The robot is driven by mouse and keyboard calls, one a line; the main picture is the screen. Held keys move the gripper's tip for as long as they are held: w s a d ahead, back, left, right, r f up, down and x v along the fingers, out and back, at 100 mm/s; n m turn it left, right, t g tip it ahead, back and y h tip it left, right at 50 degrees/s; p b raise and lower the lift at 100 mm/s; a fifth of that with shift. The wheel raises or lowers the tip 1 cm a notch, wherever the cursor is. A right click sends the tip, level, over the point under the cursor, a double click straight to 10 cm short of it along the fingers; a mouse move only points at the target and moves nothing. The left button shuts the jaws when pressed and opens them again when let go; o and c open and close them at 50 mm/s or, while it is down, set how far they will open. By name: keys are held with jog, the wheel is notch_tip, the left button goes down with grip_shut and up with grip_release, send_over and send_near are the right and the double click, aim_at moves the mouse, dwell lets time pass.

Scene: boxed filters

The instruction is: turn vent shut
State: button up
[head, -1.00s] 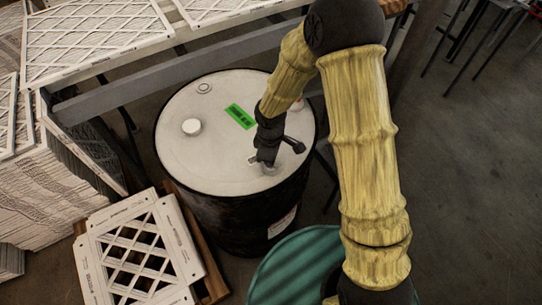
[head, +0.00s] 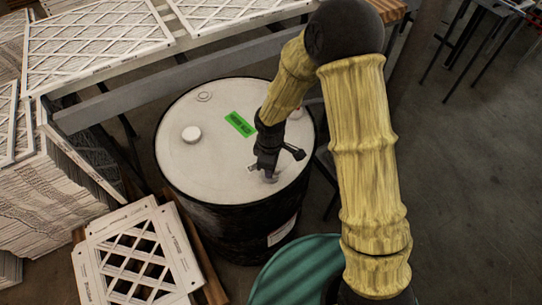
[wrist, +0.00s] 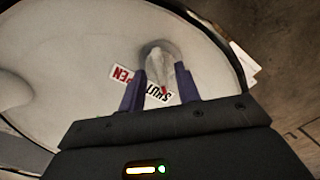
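The vent (wrist: 158,62) is a small grey fitting with a handle on the lid of a dark drum (head: 215,150), near the lid's front right edge. It also shows just below my gripper in the head view (head: 269,177). A red mark on the handle lies by the white SHUT label (wrist: 159,95). The OPEN label (wrist: 122,75) is to its left, partly hidden by the left finger.
A grey table frame (head: 180,75) with flat filters runs behind the drum. A filter panel (head: 140,262) lies at the front left. A green drum (head: 296,270) stands in front.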

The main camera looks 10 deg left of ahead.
notch_tip(320, 180, up, 17)
jog(key=shift+r, duration=0.15)
dwell(0.4)
jog(key=shift+w, duration=0.15)
jog(key=s+d+m+t, duration=0.1)
jog(key=s+d+m, duration=0.3)
jog(key=d+m, duration=0.4)
jog(key=s+d+m+t, duration=0.1)
jog(key=s+d+m, duration=0.2)
jog(key=d+m, duration=0.5)
jog(key=d, duration=0.4)
jog(key=shift+s+d+f+t, duration=0.2)
jog(key=shift+s+f+t, duration=0.1)
jog(key=shift+s+f, duration=0.1)
